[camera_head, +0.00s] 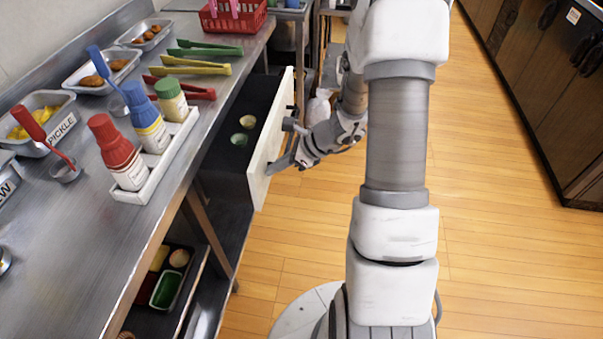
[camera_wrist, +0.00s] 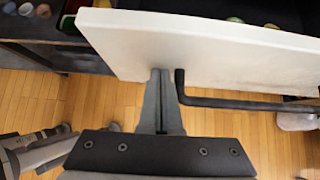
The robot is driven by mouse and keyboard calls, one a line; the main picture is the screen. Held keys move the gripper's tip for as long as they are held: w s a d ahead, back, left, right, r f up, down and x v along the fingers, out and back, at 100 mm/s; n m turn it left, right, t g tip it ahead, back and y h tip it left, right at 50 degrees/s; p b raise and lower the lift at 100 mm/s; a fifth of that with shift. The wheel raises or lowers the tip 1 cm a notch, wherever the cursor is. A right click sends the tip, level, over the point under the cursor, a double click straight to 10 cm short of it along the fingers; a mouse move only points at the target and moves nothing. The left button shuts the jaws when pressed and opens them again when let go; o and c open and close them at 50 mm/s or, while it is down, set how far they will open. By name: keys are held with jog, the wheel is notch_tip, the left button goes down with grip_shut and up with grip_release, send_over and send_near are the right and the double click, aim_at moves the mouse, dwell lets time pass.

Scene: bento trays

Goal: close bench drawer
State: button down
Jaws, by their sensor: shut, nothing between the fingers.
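The bench drawer (camera_head: 270,137) stands pulled out from under the steel bench, with a pale front panel and a dark inside holding small green and yellow round items. In the wrist view its white front (camera_wrist: 215,50) fills the upper part, with a dark bar handle (camera_wrist: 250,103) on it. My gripper (camera_head: 275,168) is at the outer face of the drawer front. In the wrist view my gripper (camera_wrist: 160,75) has its fingers together and empty, with the tips at the panel beside the handle's left end. I cannot tell whether the tips touch it.
The steel bench (camera_head: 75,245) carries a white bottle rack (camera_head: 150,180), tongs (camera_head: 195,68) and food trays (camera_head: 95,75). A red basket (camera_head: 235,18) stands at the back. A lower shelf holds a bento tray (camera_head: 165,285). The wooden floor (camera_head: 480,250) is clear toward the right cabinets (camera_head: 550,90).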

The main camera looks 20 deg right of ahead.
jog(key=w+a, duration=0.2)
jog(key=a, duration=0.2)
jog(key=w+a, duration=0.6)
jog(key=a, duration=0.1)
jog(key=shift+a+b, duration=0.3)
jog(key=shift+a, duration=0.15)
jog(key=shift+w+a+r, duration=0.1)
jog(key=shift+a+r, duration=0.05)
